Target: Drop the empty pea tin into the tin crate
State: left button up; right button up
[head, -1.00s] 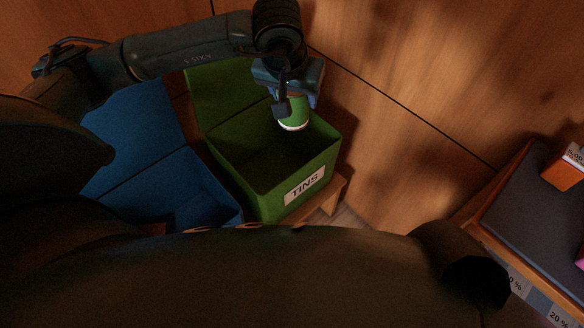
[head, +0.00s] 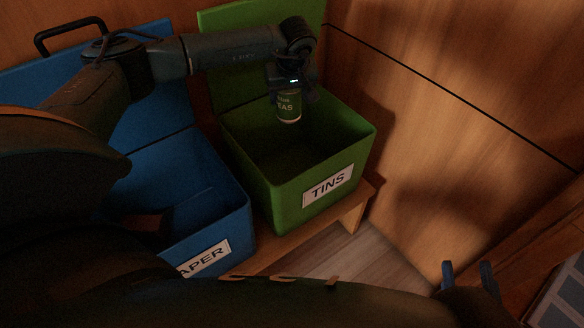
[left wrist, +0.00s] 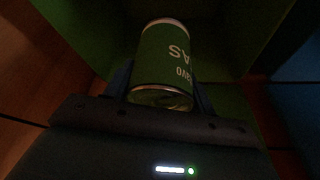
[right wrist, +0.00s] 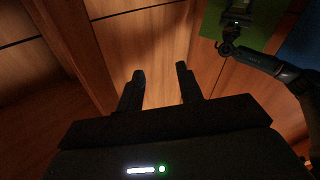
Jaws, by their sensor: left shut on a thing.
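The green pea tin (head: 289,106) is held upright by my left gripper (head: 290,92) over the open mouth of the green crate. The crate (head: 325,190) carries a TINS label and its lid stands open behind. In the left wrist view the tin (left wrist: 164,62) sits between the fingers of my left gripper (left wrist: 165,92), with the green crate wall beyond it. My right gripper (right wrist: 160,85) is open and empty; its fingertips (head: 468,270) also show at the lower right of the head view.
A blue crate (head: 235,225) with a label ending in APER stands left of the green one, its lid open. Both stand on a wooden bench (head: 350,212). A timber wall (head: 440,130) rises on the right. Bare floor (head: 370,262) shows in front.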

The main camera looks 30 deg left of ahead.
aim_at(291, 93)
pick_arm(q)
notch_tip(291, 93, down, 5)
jog(key=b, duration=0.4)
jog(key=shift+f+b, duration=0.55)
jog(key=shift+b, duration=0.1)
pick_arm(e)
jog(key=shift+w+a+m+t+y, duration=0.2)
jog(key=shift+a+m+t+y, duration=0.1)
jog(key=shift+a+m+y, duration=0.2)
pick_arm(q)
jog(key=o, duration=1.1)
jog(key=shift+c, duration=0.2)
jog(key=shift+r, duration=0.1)
jog(key=shift+r, duration=0.25)
jog(key=p+v, duration=0.4)
jog(key=v, duration=0.8)
jog(key=shift+r+p, duration=0.3)
pick_arm(e)
jog(key=shift+s+d+f+n+h, duration=0.1)
jog(key=shift+s+d+n+h, duration=0.2)
jog(key=shift+d+n, duration=0.1)
